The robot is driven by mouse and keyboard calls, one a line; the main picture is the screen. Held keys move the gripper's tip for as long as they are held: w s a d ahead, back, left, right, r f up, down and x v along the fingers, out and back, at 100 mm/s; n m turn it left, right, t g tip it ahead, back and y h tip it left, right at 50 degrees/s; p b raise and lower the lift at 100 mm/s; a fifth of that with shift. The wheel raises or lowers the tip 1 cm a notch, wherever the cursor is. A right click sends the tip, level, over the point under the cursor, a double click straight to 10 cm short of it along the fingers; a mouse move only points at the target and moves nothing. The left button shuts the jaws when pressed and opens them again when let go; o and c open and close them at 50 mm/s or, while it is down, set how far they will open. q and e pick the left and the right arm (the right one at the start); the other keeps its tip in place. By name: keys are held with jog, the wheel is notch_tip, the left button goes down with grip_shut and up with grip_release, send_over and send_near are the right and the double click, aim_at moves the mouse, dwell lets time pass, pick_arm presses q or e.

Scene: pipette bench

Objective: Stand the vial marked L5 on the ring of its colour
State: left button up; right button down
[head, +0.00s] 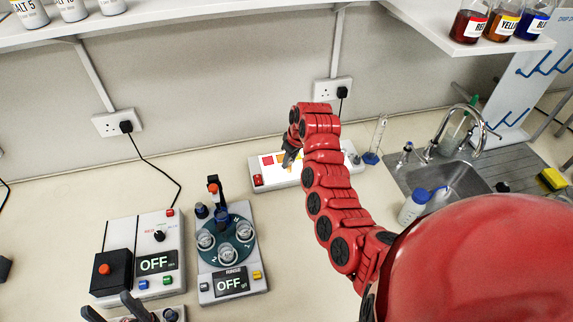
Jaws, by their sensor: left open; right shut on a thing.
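My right gripper (289,158) is at the end of the red arm, over the white panel with coloured squares (258,181) at the back of the bench. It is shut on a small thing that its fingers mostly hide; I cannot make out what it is. A bit of orange shows just below the fingertips, and I cannot tell if it is held or on the panel. No L5 mark is readable, and I cannot pick out a coloured ring. My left gripper (113,308) is open at the lower left edge, partly cut off by the frame.
A rinse machine (257,298) with clear cups on a dark green turntable reads OFF. Left of it stands another machine (119,230) reading OFF. At the right are a sink (462,180), a wash bottle (413,207) and a glass cylinder (378,140). Labelled bottles (467,27) stand on a shelf.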

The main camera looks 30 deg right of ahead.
jog(key=shift+w+d+f+b, duration=0.1)
jog(key=shift+w+b, duration=0.15)
jog(key=shift+w, duration=0.25)
jog(key=shift+w+d+f+b, duration=0.1)
jog(key=shift+w+b, duration=0.1)
jog(key=shift+w, duration=0.55)
jog(key=shift+w+d, duration=0.15)
jog(key=shift+w, duration=0.15)
notch_tip(320, 180, down, 4)
jog(key=shift+s+r+b, duration=0.1)
jog(key=shift+r+b, duration=0.1)
jog(key=shift+b, duration=0.35)
jog(key=shift+f, duration=0.1)
jog(key=c, duration=0.6)
grip_release()
jog(key=shift+c, duration=0.2)
